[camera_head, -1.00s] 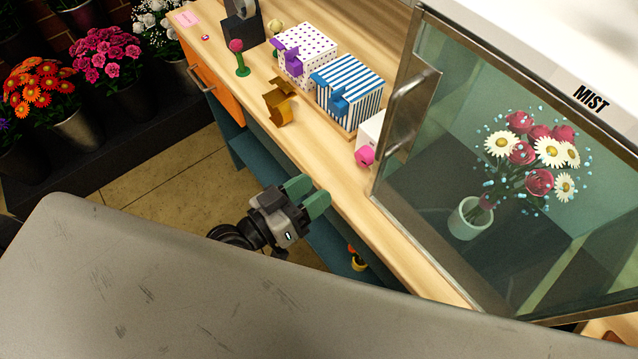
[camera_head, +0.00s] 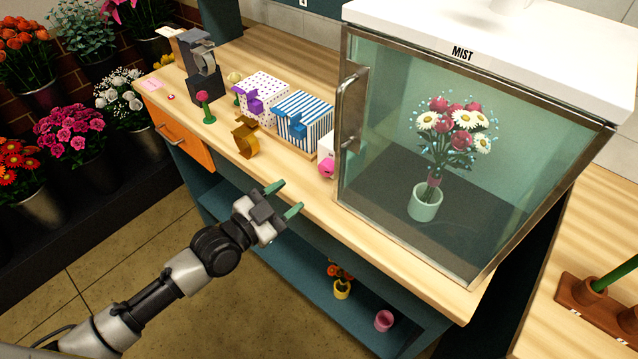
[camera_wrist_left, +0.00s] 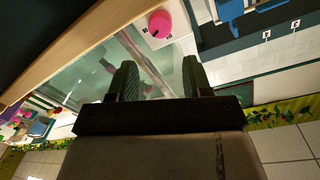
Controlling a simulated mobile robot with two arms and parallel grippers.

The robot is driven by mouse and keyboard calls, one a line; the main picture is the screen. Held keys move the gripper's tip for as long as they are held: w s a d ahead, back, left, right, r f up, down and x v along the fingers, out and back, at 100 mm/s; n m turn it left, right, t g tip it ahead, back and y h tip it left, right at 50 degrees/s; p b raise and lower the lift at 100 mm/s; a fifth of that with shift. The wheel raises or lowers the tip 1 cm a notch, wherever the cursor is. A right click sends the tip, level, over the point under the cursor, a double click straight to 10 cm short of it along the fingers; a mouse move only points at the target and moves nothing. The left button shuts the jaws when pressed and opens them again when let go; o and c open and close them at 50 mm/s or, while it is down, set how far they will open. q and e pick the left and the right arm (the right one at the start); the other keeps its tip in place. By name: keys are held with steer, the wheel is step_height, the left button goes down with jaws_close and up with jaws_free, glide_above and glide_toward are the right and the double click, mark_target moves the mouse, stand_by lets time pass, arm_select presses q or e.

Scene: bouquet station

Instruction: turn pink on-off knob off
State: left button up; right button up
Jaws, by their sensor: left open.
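The pink knob (camera_head: 327,169) sits on a small white box (camera_head: 326,147) at the left side of the mist cabinet (camera_head: 430,150). In the left wrist view the round pink knob (camera_wrist_left: 160,22) shows on a white plate with small dark marks beside it; I cannot read its setting. My left gripper (camera_head: 284,197) is open and empty, in front of the counter edge, to the left of and below the knob and apart from it. Its two green fingers also show in the left wrist view (camera_wrist_left: 158,80). Inside the cabinet, blue droplets surround a bouquet (camera_head: 450,130) in a pale pot. My right gripper is not in view.
The cabinet's metal handle (camera_head: 349,105) sticks out just above the knob. A striped box (camera_head: 303,119), a dotted box (camera_head: 262,97) and a brown-gold holder (camera_head: 246,138) stand on the counter to the left. A shelf below holds a flower pot (camera_head: 342,289) and a pink pot (camera_head: 384,321).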

mark_target(324, 171)
arm_select(q)
steer(key=x, duration=0.5)
steer(key=shift+w+d+p, duration=0.1)
steer(key=shift+w+p, duration=0.2)
steer(key=shift+w, duration=0.05)
steer(key=x, duration=0.4)
steer(key=shift+w+d, duration=0.1)
steer(key=shift+d, duration=0.1)
steer(key=shift+c, duration=0.8)
steer(key=shift+f, duration=0.1)
steer(key=c, duration=0.5)
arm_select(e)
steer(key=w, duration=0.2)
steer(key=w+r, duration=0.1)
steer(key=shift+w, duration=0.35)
